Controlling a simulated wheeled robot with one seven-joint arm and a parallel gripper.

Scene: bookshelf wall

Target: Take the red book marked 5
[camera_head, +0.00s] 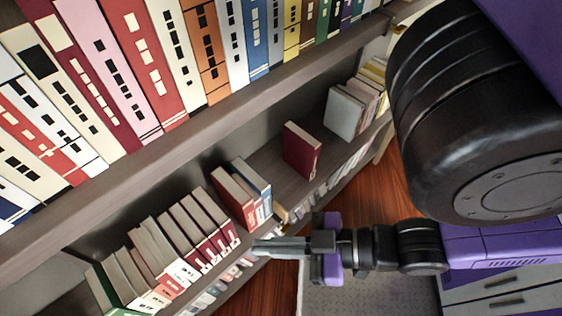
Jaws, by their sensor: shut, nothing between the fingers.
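My gripper (262,246) reaches in from the right at the lower shelf, with its fingers together and nothing in them. Its tips are in front of the shelf edge, just right of a row of dark red books (216,241) with white marks on their spines. A brighter red book (232,196) leans beside a blue one, above and left of the fingertips. A lone dark red book (302,151) stands tilted farther along the same shelf. The marks are too small to read, so I cannot tell which book is marked 5.
The upper shelf (205,124) holds a tight row of large books above. Grey books (345,112) stand at the far end of the lower shelf. Gaps lie on both sides of the lone red book.

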